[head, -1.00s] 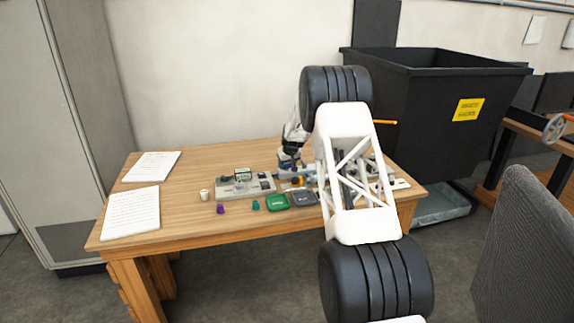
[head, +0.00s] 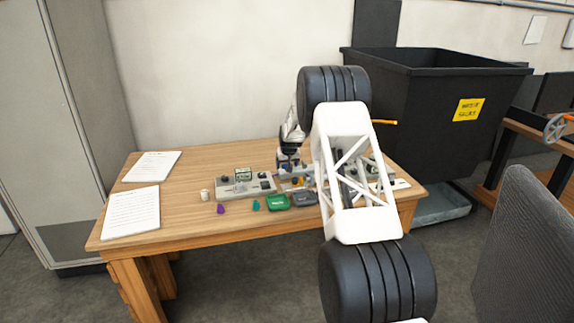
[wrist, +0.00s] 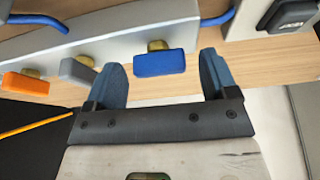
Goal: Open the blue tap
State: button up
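The blue tap (wrist: 160,63) has a flat blue handle on a brass stem and sticks out of a grey panel (wrist: 108,42) in the wrist view. Its handle lies between the fingertips of my gripper (wrist: 162,68), with gaps on both sides. The gripper is open and holds nothing. A grey tap (wrist: 77,72) and an orange tap (wrist: 26,84) stand to the left on the same panel. In the head view my gripper (head: 289,158) is over the back of the table and my arm hides part of the panel; the blue handle cannot be made out there.
Papers (head: 131,212) lie left. A black bin (head: 420,120) stands behind right.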

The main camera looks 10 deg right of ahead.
jog(key=shift+r, duration=0.1)
jog(key=v, duration=0.7)
jog(key=shift+s+r, duration=0.2)
jog(key=shift+r, duration=0.05)
dwell(0.4)
